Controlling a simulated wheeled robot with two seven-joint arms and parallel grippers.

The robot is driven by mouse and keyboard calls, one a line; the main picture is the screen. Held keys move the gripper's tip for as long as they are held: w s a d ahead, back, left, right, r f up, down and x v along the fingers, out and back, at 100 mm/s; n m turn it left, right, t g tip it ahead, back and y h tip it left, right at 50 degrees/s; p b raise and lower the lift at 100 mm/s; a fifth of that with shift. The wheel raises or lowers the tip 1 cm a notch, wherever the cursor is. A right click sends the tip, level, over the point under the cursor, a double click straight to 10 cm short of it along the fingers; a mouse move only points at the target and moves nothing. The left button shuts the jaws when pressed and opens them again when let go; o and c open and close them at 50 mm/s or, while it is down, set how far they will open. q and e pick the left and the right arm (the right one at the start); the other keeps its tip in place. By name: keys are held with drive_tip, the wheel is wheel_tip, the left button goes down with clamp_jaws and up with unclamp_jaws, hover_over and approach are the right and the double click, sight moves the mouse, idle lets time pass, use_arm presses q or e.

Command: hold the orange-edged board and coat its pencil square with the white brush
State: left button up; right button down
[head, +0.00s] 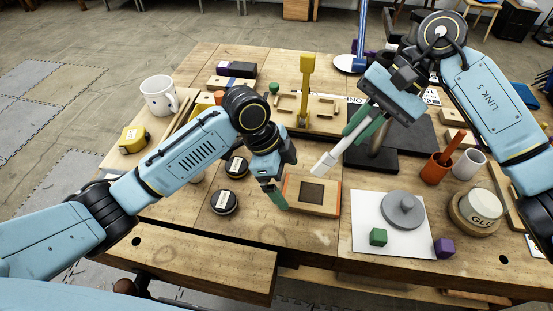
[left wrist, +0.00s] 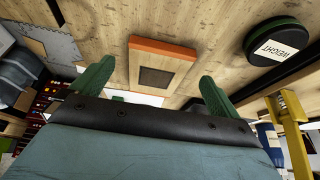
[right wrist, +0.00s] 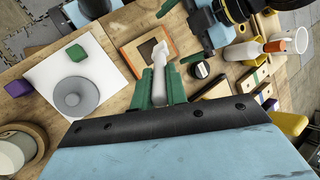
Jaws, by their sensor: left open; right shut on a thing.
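The orange-edged board (head: 322,208) lies flat on the workbench, with a dark pencil square (head: 312,193) in its middle. It also shows in the left wrist view (left wrist: 182,72) between my left fingers. My left gripper (head: 279,195) is open at the board's left, orange end; I cannot tell whether it touches. My right gripper (head: 362,122) is shut on the white brush (head: 330,158), tilted with its head pointing down toward the board. In the right wrist view the brush (right wrist: 159,75) overlaps the square's near part; contact cannot be told.
A glue pot (head: 481,205) and orange cup (head: 436,169) stand at right.

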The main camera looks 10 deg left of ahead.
sight(293, 190)
use_arm(q)
drive_tip(key=shift+x, duration=1.75)
drive_tip(key=c, duration=0.9)
drive_tip(key=o, duration=0.8)
drive_tip(key=c, duration=0.6)
